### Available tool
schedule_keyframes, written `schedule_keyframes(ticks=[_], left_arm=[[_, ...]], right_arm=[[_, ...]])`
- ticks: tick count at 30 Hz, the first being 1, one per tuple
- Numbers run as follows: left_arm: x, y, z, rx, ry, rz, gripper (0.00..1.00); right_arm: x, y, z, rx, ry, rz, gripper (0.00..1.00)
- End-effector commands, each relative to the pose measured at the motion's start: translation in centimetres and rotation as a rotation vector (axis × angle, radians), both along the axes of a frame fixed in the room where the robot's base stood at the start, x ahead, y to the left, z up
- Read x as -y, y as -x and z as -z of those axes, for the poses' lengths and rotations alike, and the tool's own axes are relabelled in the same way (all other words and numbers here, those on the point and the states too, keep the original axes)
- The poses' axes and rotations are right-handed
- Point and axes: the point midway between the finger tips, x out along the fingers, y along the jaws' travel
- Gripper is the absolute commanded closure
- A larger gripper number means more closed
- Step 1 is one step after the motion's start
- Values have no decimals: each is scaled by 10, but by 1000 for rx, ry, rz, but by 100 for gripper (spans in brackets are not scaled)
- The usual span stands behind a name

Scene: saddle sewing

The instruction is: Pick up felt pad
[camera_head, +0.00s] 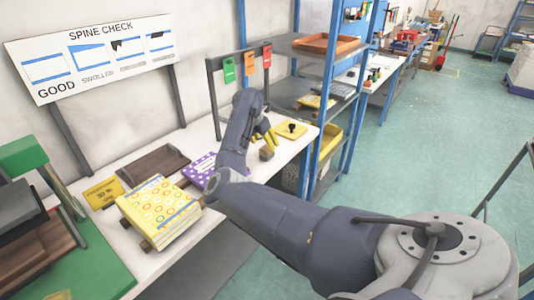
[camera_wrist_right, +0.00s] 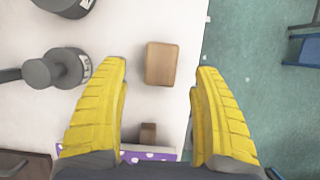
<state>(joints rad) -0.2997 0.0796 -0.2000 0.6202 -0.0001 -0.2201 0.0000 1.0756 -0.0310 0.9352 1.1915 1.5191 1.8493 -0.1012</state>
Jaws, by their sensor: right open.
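A small tan-brown block (camera_wrist_right: 161,63), which looks like the felt pad, lies on the white bench (camera_wrist_right: 135,25) near its edge. It also shows in the head view (camera_head: 267,153), just beyond the purple dotted book. My right gripper (camera_wrist_right: 161,69) is open and empty above the bench. In the right wrist view its yellow fingers stand to either side of the block's line, with the block between the fingertips and apart from both. In the head view the right gripper (camera_head: 262,136) shows at the block. My left gripper is not in view.
A yellow pad with a black knob (camera_head: 291,129) lies farther along the bench. A purple dotted book (camera_head: 199,170) and a yellow patterned book stack (camera_head: 160,208) lie nearer. Dark grey knobbed pieces (camera_wrist_right: 66,67) stand left of the fingers. A blue-framed shelf (camera_head: 330,90) rises beyond.

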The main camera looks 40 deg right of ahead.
Motion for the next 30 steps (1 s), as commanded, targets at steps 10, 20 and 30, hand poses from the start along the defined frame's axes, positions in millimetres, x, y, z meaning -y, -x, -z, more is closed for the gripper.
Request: schedule_keyframes(ticks=[10, 20, 30], left_arm=[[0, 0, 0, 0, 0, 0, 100], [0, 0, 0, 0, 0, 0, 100], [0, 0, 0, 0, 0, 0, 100]], right_arm=[[12, 0, 36, -3, 1, -1, 34], [17, -2, 49, -1, 0, 0, 34], [16, -2, 49, -1, 0, 0, 54]])
